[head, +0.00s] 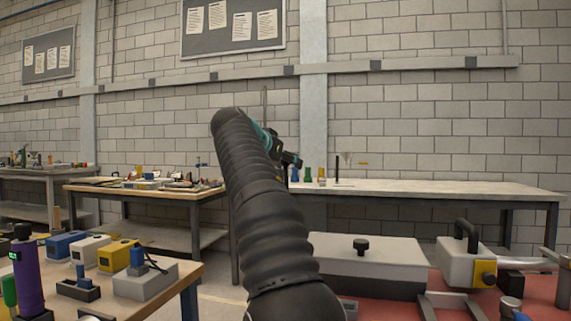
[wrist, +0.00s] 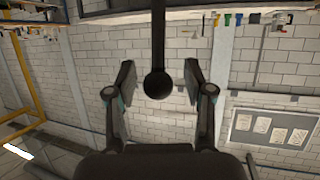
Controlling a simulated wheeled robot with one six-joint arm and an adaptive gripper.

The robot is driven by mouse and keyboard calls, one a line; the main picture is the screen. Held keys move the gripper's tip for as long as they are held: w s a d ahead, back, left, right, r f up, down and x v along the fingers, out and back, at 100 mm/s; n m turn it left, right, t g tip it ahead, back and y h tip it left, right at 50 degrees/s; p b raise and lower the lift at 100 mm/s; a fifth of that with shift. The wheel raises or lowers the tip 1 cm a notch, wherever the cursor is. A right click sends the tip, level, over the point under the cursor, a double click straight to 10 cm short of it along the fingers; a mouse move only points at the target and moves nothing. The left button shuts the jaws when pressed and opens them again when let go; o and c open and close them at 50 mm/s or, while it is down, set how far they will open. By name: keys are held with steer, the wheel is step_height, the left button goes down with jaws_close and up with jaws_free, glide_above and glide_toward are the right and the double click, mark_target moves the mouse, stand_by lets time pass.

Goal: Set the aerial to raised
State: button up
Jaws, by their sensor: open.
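A black rod with a round ball end (wrist: 157,85) comes in from the top of the wrist view; it looks like the aerial. Its far end is out of frame. My gripper (wrist: 159,66) is open, with one finger on either side of the rod near its ball end; gaps show on both sides and it holds nothing. In the head view my gripper (head: 288,160) is small and partly behind my black arm, and I cannot make out the aerial there.
A red surface with a pale lidded box (head: 365,256) and a handled grey block (head: 466,262) lies at front right. A bench (head: 190,293) with small devices stands at front left. A long bench (head: 440,186) stands along the brick wall.

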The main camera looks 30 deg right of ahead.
steer(key=v, duration=1.1)
steer(key=shift+a+r, duration=0.2)
steer(key=shift+a, duration=0.15)
steer(key=shift+s, duration=0.1)
